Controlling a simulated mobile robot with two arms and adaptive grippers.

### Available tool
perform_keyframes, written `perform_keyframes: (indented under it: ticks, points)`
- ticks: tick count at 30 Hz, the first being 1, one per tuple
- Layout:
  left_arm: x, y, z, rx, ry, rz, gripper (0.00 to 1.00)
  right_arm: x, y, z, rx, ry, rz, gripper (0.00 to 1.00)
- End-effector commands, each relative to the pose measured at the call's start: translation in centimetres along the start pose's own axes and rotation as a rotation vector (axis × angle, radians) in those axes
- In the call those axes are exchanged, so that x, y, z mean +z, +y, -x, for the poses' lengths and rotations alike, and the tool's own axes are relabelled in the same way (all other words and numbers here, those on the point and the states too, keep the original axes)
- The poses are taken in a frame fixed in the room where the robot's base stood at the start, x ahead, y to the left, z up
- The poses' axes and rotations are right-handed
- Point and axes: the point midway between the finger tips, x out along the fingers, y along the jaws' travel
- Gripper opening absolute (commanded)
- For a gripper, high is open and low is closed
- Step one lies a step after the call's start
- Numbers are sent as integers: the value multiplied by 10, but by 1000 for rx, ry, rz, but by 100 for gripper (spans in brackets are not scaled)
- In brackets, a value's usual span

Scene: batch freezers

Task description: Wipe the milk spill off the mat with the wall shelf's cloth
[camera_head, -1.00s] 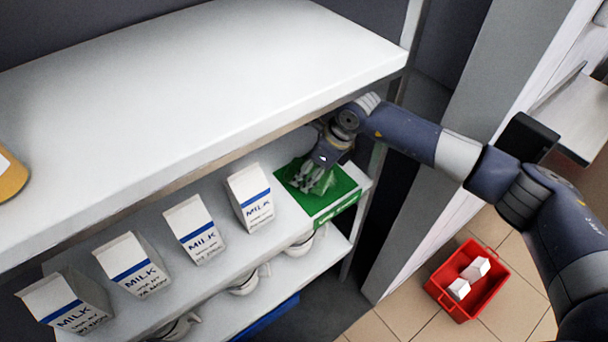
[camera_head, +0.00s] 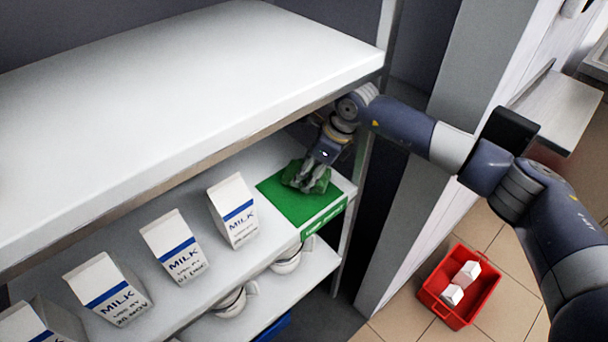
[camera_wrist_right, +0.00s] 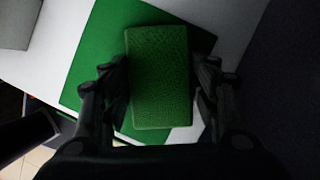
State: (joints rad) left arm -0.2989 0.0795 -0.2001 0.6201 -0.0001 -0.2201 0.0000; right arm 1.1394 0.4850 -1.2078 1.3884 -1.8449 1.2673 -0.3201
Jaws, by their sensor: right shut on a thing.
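My right gripper (camera_head: 312,174) reaches in under the upper shelf board and is shut on a green cloth (camera_head: 318,186). In the right wrist view the cloth (camera_wrist_right: 160,80) shows as a textured green block between the two fingers (camera_wrist_right: 162,85). It is over a flat green patch (camera_head: 298,207) at the right end of the middle shelf; the patch also shows in the wrist view (camera_wrist_right: 90,75). I cannot tell whether the cloth still touches the patch. No milk spill can be made out. My left gripper is not in view.
Several milk cartons (camera_head: 233,211) stand in a row left of the patch. The upper board (camera_head: 190,90) is close above my right wrist, and a shelf post (camera_head: 358,190) is just right. White cups (camera_head: 287,262) sit below.

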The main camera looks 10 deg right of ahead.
Motion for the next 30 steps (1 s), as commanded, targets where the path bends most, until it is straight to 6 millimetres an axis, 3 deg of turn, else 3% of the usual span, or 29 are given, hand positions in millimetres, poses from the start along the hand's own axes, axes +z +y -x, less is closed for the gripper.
perform_keyframes:
  ticks: [1,7,30]
  points:
    - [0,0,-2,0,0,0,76,-6,-13,5,-15,1,-18,33]
    - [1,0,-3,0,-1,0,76,-3,-14,11,-19,-1,-19,33]
    - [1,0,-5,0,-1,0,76,21,37,-3,-11,-2,-9,33]
